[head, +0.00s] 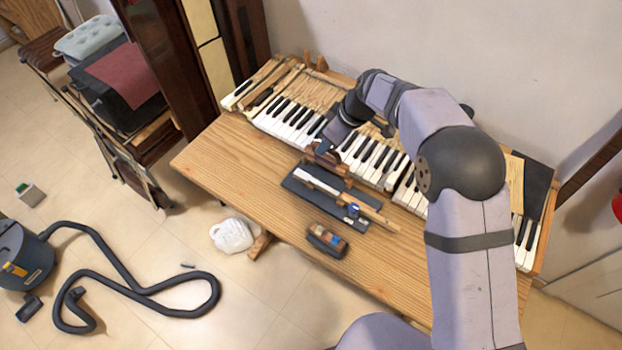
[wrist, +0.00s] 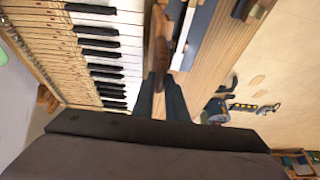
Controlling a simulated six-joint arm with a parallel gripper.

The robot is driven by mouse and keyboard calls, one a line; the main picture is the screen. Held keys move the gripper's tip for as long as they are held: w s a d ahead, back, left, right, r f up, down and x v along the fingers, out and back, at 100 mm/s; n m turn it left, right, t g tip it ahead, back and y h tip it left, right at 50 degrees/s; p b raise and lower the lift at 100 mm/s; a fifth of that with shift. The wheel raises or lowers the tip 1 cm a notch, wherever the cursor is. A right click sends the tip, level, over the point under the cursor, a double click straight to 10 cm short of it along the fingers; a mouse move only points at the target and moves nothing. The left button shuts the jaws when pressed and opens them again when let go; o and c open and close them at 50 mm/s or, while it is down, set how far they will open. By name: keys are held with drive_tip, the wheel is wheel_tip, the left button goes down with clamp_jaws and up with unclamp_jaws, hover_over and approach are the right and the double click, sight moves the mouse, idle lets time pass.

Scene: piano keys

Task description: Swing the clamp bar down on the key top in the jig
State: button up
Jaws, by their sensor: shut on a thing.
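The jig is a dark flat base (head: 299,190) on the wooden workbench. A piano key lies along it, with a white key top (head: 316,182) at its left end and a bare wooden body (head: 377,216) running right. The clamp bar (wrist: 160,45) is a brown wooden piece at the far side of the jig. It also shows in the head view (head: 325,157), partly hidden by my gripper. My gripper (wrist: 161,77) is shut on the bar. In the wrist view the white key top (wrist: 182,38) is just right of the bar, and the bar appears raised beside it.
A row of piano keys (head: 290,118) runs along the bench behind the jig. A small dark blue item (head: 353,210) is by the key. A brown block with coloured parts (head: 327,240) lies in front. The bench's left part (head: 225,155) is clear.

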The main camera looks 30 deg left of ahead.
drive_tip(key=shift+s, duration=0.1)
drive_tip(key=shift+s+f+b, duration=0.15)
drive_tip(key=shift+s+b, duration=0.2)
drive_tip(key=shift+s, duration=0.2)
drive_tip(key=shift+s+f+b, duration=0.15)
drive_tip(key=shift+s+b, duration=0.2)
drive_tip(key=shift+s, duration=0.25)
drive_tip(key=shift+s+f+b, duration=0.25)
drive_tip(key=shift+s+b, duration=0.15)
drive_tip(key=shift+s, duration=0.1)
drive_tip(key=shift+s+f+b, duration=0.25)
drive_tip(key=shift+s+b, duration=0.15)
drive_tip(key=shift+s, duration=0.2)
